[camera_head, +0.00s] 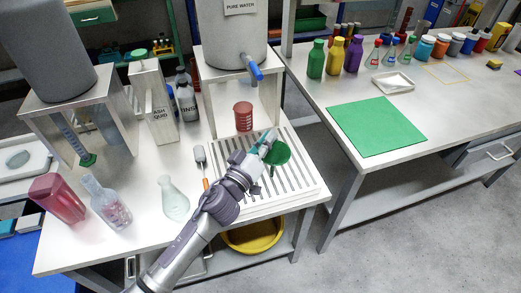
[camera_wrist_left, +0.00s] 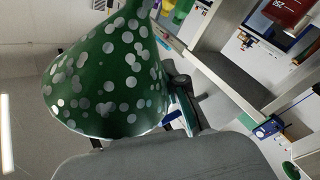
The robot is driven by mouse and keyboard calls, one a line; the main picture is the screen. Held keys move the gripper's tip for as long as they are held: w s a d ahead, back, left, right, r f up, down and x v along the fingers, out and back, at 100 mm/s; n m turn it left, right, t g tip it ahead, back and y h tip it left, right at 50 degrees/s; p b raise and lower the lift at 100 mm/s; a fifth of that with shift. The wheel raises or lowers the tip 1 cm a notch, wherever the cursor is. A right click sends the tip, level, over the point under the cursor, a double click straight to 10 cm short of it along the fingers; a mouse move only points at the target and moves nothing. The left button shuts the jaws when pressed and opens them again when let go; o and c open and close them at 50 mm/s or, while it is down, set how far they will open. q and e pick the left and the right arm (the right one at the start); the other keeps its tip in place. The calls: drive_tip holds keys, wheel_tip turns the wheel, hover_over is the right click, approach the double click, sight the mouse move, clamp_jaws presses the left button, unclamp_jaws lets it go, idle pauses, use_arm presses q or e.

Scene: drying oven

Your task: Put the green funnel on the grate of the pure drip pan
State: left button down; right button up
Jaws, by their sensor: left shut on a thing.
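The green funnel (camera_head: 279,153) is over the slotted grate of the drip pan (camera_head: 300,186) in the head view, under the PURE WATER tank. My left gripper (camera_head: 266,142) reaches in from the lower left and is shut on the funnel near its rim. In the left wrist view the funnel (camera_wrist_left: 105,75) is large and close, green with white dots, its wide end to the lower left. I cannot tell whether the funnel touches the grate. The gripper hides part of the pan. My right gripper is not in view.
A red cup (camera_head: 243,116) stands behind the grate's left part. The PURE WATER tank (camera_head: 232,35) with a blue tap (camera_head: 255,71) stands behind. A brush (camera_head: 202,160) and glass flask (camera_head: 175,198) are left of my arm. The grate's right part is clear.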

use_arm(q)
drive_tip(key=w+a+f+b, duration=0.1)
drive_tip(key=w+f+b, duration=0.3)
drive_tip(key=f, duration=0.3)
drive_tip(key=shift+w+a, duration=0.3)
drive_tip(key=shift+w, duration=0.2)
drive_tip(key=shift+f, duration=0.2)
drive_tip(key=c, duration=1.2)
unclamp_jaws()
drive_tip(key=shift+r, duration=0.1)
drive_tip(key=v, duration=1.2)
drive_tip(key=shift+p, duration=0.4)
drive_tip(key=shift+a, duration=0.1)
